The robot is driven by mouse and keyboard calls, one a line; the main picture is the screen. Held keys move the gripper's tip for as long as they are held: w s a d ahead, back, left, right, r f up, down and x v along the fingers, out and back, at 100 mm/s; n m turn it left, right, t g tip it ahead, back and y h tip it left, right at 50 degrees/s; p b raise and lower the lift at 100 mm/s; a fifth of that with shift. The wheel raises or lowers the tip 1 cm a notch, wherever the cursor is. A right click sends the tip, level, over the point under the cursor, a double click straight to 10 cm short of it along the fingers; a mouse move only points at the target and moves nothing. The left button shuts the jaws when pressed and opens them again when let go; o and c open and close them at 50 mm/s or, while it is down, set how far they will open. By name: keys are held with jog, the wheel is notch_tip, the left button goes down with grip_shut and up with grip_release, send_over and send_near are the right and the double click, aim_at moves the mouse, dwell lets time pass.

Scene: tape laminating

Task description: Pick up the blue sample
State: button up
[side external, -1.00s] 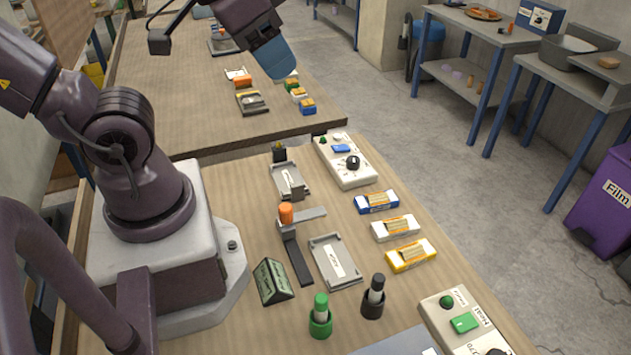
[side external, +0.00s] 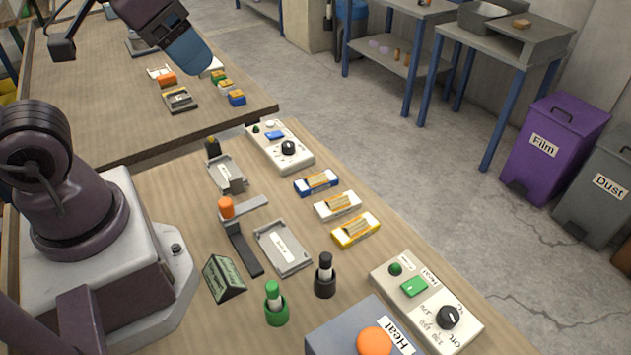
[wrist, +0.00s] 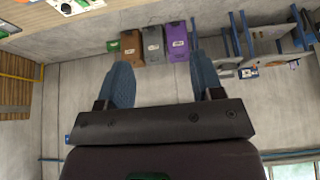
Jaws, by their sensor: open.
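A blue-and-white sample (side external: 316,183) with an orange and yellow label lies flat on the near table, at the far end of a row. A white sample (side external: 338,206) and a yellow sample (side external: 356,230) lie beside it, nearer the camera. A smaller blue block (side external: 237,98) sits on the far table. My gripper (side external: 190,52) is raised in the upper left, apart from the samples. In the wrist view my gripper (wrist: 163,80) has its two blue fingers wide apart with nothing between them. No sample can be made out there.
A control box (side external: 279,146) stands behind the samples, a heat control box (side external: 427,302) in front. Left of them are a grey tray (side external: 283,248), an orange-topped fixture (side external: 227,208), and green (side external: 275,304) and black (side external: 325,276) holders. Purple (side external: 557,148) and grey bins stand right.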

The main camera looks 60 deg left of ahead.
jog(key=shift+o, duration=0.6)
jog(key=shift+f, duration=0.1)
jog(key=m+g, duration=0.1)
jog(key=g, duration=0.5)
send_over(308, 180)
notch_tip(308, 180, down, 29)
jog(key=shift+w+a+f, duration=0.1)
jog(key=shift+w, duration=0.05)
jog(key=shift+f, duration=2.85)
jog(key=c, duration=1)
